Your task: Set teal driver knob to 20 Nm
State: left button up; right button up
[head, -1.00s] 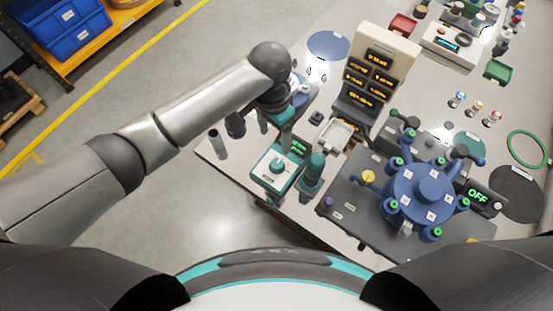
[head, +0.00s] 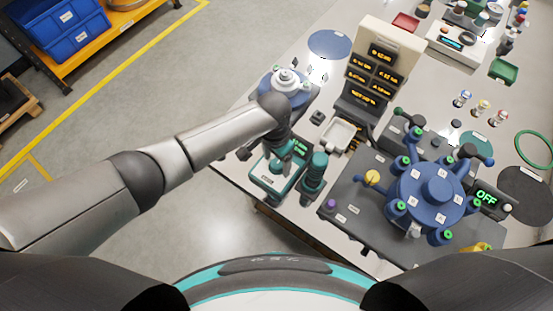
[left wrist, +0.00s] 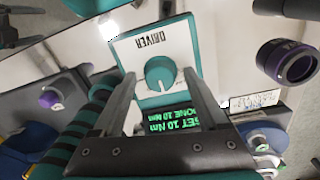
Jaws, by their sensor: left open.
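The teal driver knob (left wrist: 160,73) sits on the white top of the driver box, beside the printed word DRIVER. The driver's green display (left wrist: 178,120) appears upside down and shows 10 Nm on both lines, the upper one in reading order being SET. In the head view the driver box (head: 268,182) stands near the table's front left edge, its knob hidden by my arm. My left gripper (left wrist: 160,80) is open, its fingers on either side of the knob in the picture; contact is not clear. My right gripper is not in view.
A teal cylindrical tool (head: 313,175) stands right beside the driver box. The blue rotary fixture (head: 430,195) stands further right. A panel of amber displays (head: 375,75) rises behind. A purple-ringed dark cylinder (left wrist: 287,62) lies to the right in the wrist view.

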pick_arm(q)
jog(key=shift+c, duration=0.2)
grip_shut()
dwell(0.3)
jog(key=shift+m, duration=0.3)
jog(key=m+p, duration=0.1)
jog(key=m, duration=0.1)
jog(key=shift+m, duration=2.6)
jog(key=shift+o, duration=0.2)
grip_release()
